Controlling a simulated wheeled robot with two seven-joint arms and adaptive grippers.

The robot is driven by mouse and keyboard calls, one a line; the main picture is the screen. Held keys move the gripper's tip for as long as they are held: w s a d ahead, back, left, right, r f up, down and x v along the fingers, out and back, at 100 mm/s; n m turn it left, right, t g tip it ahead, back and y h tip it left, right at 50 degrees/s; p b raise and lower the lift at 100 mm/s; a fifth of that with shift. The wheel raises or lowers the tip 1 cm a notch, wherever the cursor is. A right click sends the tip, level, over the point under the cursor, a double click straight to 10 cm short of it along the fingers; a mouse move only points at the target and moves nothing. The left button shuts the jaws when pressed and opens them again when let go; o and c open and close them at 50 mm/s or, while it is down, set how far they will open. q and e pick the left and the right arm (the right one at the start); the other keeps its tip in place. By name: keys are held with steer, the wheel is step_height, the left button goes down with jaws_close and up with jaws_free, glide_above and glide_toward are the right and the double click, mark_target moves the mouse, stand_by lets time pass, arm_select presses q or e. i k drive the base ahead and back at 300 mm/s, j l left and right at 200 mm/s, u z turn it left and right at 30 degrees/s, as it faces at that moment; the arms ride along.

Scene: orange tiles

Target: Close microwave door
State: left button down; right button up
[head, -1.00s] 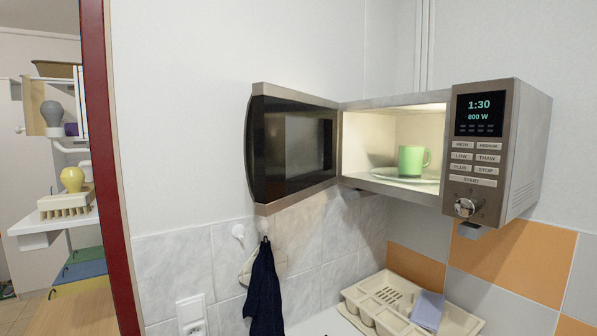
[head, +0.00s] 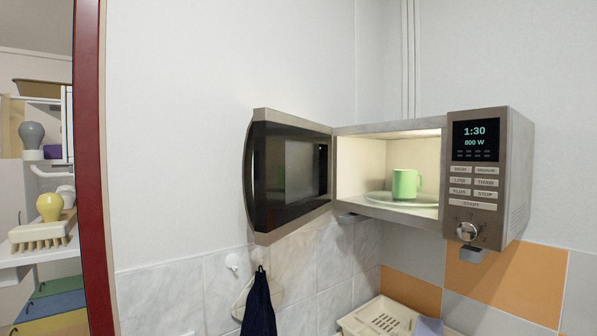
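The microwave (head: 520,180) is mounted on the wall at the right of the head view, its control panel showing 1:30 and 800 W. Its door (head: 262,178) stands wide open, swung out to the left, with the dark window facing me. The lit interior holds a green mug (head: 405,184) on a glass turntable plate (head: 380,198). Neither of my grippers is in view.
Below the microwave are a cream dish rack (head: 372,318) and a dark towel (head: 259,305) hanging from a wall hook. A red door frame (head: 90,170) stands at the left, with shelves beyond it. The space in front of the microwave looks clear.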

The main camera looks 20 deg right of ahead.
mark_target(270, 220)
steer(key=i+j+z, duration=0.15)
steer(key=j+z, duration=0.3)
steer(key=j, duration=0.15)
steer(key=i+j+z, duration=0.1)
steer(key=j+z, duration=0.35)
steer(key=j, duration=0.2)
steer(key=j+z, duration=0.45)
steer(key=j, duration=0.2)
steer(key=k+j+z, duration=0.15)
steer(key=j+z, duration=0.3)
steer(key=j, duration=0.15)
